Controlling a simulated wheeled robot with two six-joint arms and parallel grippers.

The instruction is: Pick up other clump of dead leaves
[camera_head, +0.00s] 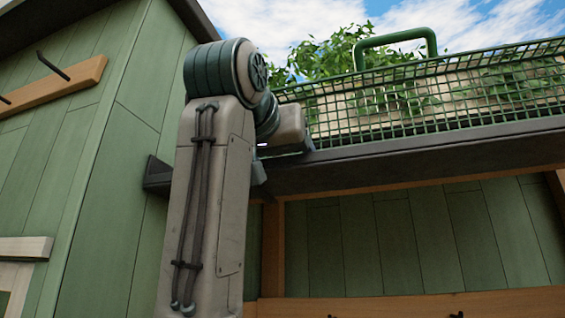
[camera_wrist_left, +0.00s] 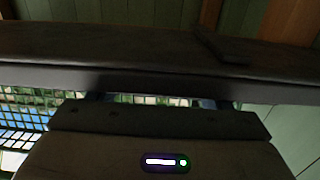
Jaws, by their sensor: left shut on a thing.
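No clump of dead leaves shows clearly in either view. In the head view, my left arm rises in front of the shed and bends over to the right, its wrist end against the dark ledge (camera_head: 420,158) below the green mesh. In the left wrist view, my left gripper (camera_wrist_left: 160,98) is close against the same ledge (camera_wrist_left: 120,50). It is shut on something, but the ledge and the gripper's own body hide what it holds. My right gripper is in neither view.
Green wire mesh (camera_head: 420,105) runs along the ledge, with leafy green plants (camera_head: 335,52) and a green handle (camera_head: 395,38) behind and above it. A wooden rail with dark pegs (camera_head: 55,85) is on the green wall at left. Open air lies below the ledge.

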